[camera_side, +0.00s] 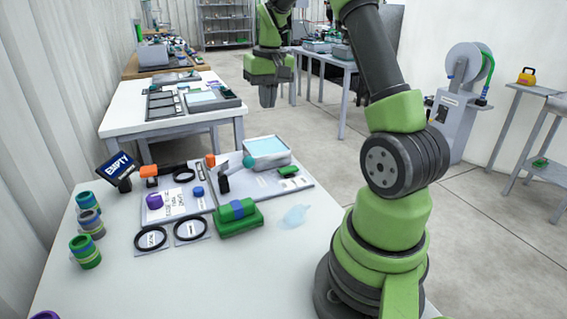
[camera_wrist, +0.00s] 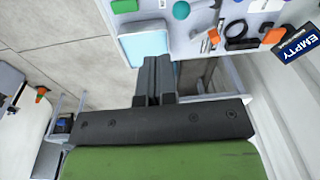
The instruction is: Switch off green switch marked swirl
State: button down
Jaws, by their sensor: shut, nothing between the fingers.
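A small green switch-like piece (camera_side: 288,171) sits on the right part of a grey panel (camera_side: 262,188) on the white table. No swirl mark is readable on it. A green piece (camera_wrist: 124,5) at the top edge of the wrist view may be the same one. My gripper (camera_side: 268,97) is shut and empty, pointing down, high up and behind the panel in the side view. Its fingers (camera_wrist: 153,78) are together in the wrist view and touch nothing. A teal knob (camera_side: 249,160) and a pale-blue-screened box (camera_side: 267,150) stand on the panel near the green piece.
Black rings (camera_side: 151,238), a purple piece (camera_side: 154,201), orange-ended handles (camera_side: 150,171), an EMPTY sign (camera_side: 118,167) and striped rolls (camera_side: 86,251) lie leftward.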

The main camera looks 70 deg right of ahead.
jog(key=g, duration=0.1)
send_over(288, 169)
jog(key=shift+m+y, duration=0.3)
jog(key=shift+m, duration=0.1)
jog(key=f, duration=0.5)
jog(key=shift+w+a+f, duration=0.15)
jog(key=shift+w+a, duration=0.25)
notch_tip(288, 169, down, 14)
jog(key=shift+w+a, duration=0.1)
jog(key=shift+f, duration=0.2)
jog(key=shift+s+d+r, duration=0.35)
jog(key=shift+s+d, duration=0.15)
